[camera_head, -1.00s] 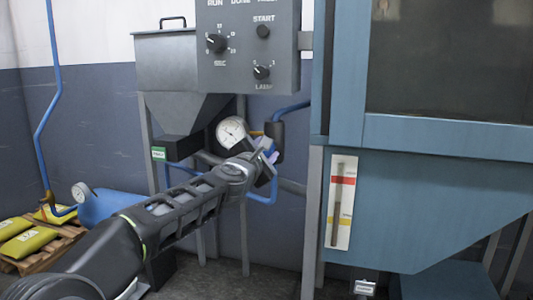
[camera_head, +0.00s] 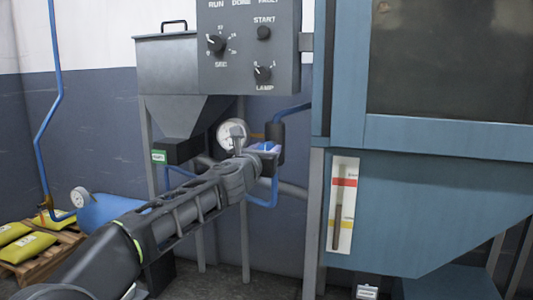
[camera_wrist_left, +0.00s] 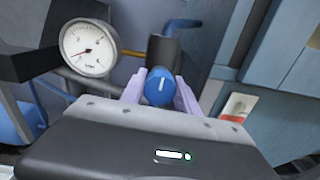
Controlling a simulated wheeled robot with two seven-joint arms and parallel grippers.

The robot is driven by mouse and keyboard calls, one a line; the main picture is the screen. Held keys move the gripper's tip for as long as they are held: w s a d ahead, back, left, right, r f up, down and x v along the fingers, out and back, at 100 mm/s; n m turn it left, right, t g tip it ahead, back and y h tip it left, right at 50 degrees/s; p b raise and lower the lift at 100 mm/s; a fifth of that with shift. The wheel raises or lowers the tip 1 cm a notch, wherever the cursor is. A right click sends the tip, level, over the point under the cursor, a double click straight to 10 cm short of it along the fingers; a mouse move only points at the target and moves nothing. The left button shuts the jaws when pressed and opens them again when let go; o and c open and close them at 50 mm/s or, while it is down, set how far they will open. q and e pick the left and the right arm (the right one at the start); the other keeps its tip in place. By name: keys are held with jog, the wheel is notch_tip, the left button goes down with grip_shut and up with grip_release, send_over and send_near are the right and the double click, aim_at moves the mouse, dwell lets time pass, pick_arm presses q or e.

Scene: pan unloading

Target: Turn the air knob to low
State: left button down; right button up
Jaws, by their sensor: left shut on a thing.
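The air knob (camera_wrist_left: 158,87) is a round blue knob with a white pointer line, seen in the left wrist view. The line points nearly straight up in that view. My left gripper (camera_wrist_left: 159,95) has its pale lilac fingers on either side of the knob, shut on it. In the head view my left gripper (camera_head: 262,149) is at the dark regulator body by the blue pipe, and a bit of blue shows between its fingers. A white pressure gauge (camera_wrist_left: 88,47) is beside the knob; its needle points to lower left. My right gripper is in neither view.
A grey control panel (camera_head: 284,20) with dials hangs above the arm. A blue cabinet (camera_head: 430,190) fills the right side. A grey hopper (camera_head: 165,66) stands behind. Yellow bags (camera_head: 27,247) lie on a pallet at the left.

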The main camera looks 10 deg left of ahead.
pick_arm(q)
jog(key=shift+f+n, duration=0.1)
jog(key=shift+n, duration=0.2)
jog(key=c, duration=0.9)
grip_release()
jog(key=s+b, duration=0.2)
jog(key=s, duration=0.5)
jog(key=shift+s+a, duration=0.25)
jog(key=shift+s, duration=0.15)
